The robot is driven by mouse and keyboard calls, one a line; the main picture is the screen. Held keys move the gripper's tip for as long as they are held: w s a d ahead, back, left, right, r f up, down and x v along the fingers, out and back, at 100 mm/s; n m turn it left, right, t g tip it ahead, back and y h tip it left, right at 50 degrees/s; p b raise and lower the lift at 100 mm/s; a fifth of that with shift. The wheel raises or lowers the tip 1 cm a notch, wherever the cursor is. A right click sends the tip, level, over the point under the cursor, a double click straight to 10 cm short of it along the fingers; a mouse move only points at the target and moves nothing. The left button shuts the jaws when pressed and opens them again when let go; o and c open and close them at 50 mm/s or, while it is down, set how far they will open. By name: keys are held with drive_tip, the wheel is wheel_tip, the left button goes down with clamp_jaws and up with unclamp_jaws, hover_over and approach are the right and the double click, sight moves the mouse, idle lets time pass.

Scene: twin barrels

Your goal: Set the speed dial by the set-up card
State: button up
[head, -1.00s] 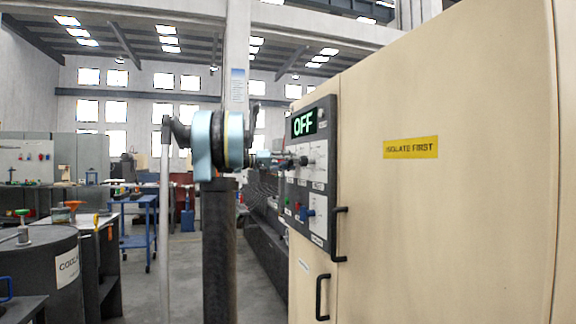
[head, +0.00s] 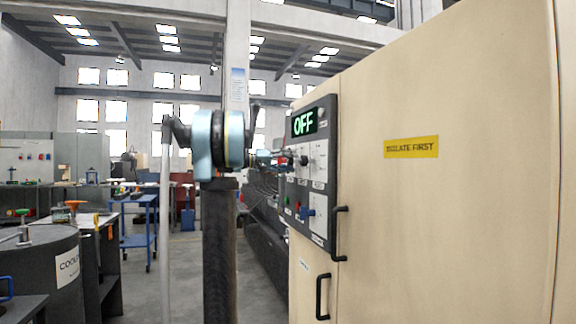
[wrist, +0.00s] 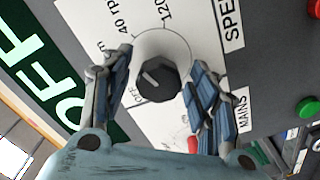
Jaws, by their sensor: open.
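The speed dial (wrist: 158,80) is a dark knob on a round pale plate in the wrist view, with a white pointer mark toward the picture's left. Labels "40 rpm" and "120" stand above it, other scale marks are partly hidden. My gripper (wrist: 157,62) is open, one finger on each side of the dial; I cannot tell whether they touch it. In the head view my gripper (head: 283,160) is at the panel (head: 318,215), beside the dark dial (head: 304,160). The display (head: 304,123) reads OFF. I cannot identify a set-up card.
A green button (wrist: 308,108) and a MAINS label (wrist: 241,110) lie right of my gripper. A blue switch (head: 307,213) and a black handle (head: 339,233) are lower on the panel. The beige cabinet (head: 450,220) fills the right. A drum (head: 40,275) stands far left.

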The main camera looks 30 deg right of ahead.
drive_tip(key=v, duration=1.2)
drive_tip(key=shift+f, duration=0.1)
drive_tip(key=s+a+f+n+t+y, duration=0.2)
drive_tip(key=s+a+f+y, duration=0.3)
drive_tip(key=s+a+f, duration=0.6)
drive_tip(key=s+a+f+n+t+y, duration=0.2)
drive_tip(key=s+a+f, duration=0.9)
drive_tip(key=f, duration=1.1)
drive_tip(key=s+a+f+n+t+y, duration=0.2)
drive_tip(key=s+a+f+n+y, duration=0.4)
drive_tip(key=f, duration=1.1)
drive_tip(key=s+a+y, duration=0.4)
drive_tip(key=s+a, duration=0.2)
drive_tip(key=shift+s+f+t, duration=0.15)
drive_tip(key=shift+f+t, duration=0.15)
